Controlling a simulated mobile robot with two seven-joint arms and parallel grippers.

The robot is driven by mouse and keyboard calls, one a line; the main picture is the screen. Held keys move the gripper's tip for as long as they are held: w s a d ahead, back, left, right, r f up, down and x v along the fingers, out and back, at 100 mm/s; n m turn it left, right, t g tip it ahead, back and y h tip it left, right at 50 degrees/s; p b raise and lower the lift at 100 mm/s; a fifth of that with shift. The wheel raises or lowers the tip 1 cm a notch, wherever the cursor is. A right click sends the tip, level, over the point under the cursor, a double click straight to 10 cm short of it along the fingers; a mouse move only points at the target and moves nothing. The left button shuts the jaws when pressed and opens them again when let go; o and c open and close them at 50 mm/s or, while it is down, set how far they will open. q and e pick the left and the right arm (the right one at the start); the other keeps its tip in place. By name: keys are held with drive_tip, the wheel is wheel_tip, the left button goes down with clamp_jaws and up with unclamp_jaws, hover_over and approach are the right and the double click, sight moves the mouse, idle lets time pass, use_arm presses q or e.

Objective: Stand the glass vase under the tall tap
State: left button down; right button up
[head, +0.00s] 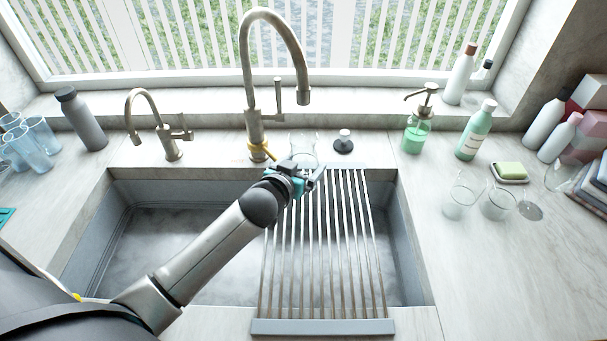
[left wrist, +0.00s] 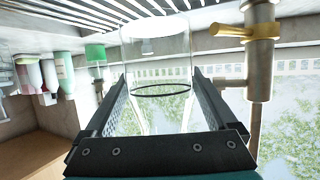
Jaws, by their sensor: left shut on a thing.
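The clear glass vase (head: 303,146) shows just beyond my left gripper (head: 309,172) in the head view, near the far end of the rack. In the left wrist view the vase (left wrist: 156,48) is between the two fingers, which are shut on it. The tall tap (head: 248,75) stands behind the sink, its spout curving over to the right. The spout's end is above the vase in the head picture; how well they line up in depth is unclear. Whether the vase's base touches anything is hidden by the gripper. My right gripper is out of view.
A slatted rack (head: 323,326) spans the right part of the sink (head: 88,233). A small tap (head: 140,112) stands left, a black stopper (head: 343,142) just right of the vase. A soap dispenser (head: 416,134), bottles and glasses crowd the right counter.

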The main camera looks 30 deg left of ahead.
use_arm(q)
drive_tip(key=shift+w+f+b, duration=0.1)
drive_tip(key=shift+f+b, duration=0.25)
drive_tip(key=shift+f, duration=1.3)
drive_tip(key=shift+f, duration=0.2)
unclamp_jaws()
drive_tip(key=shift+r, duration=0.2)
drive_tip(key=p+v, duration=0.1)
drive_tip(key=v, duration=1.1)
drive_tip(key=shift+f, duration=0.1)
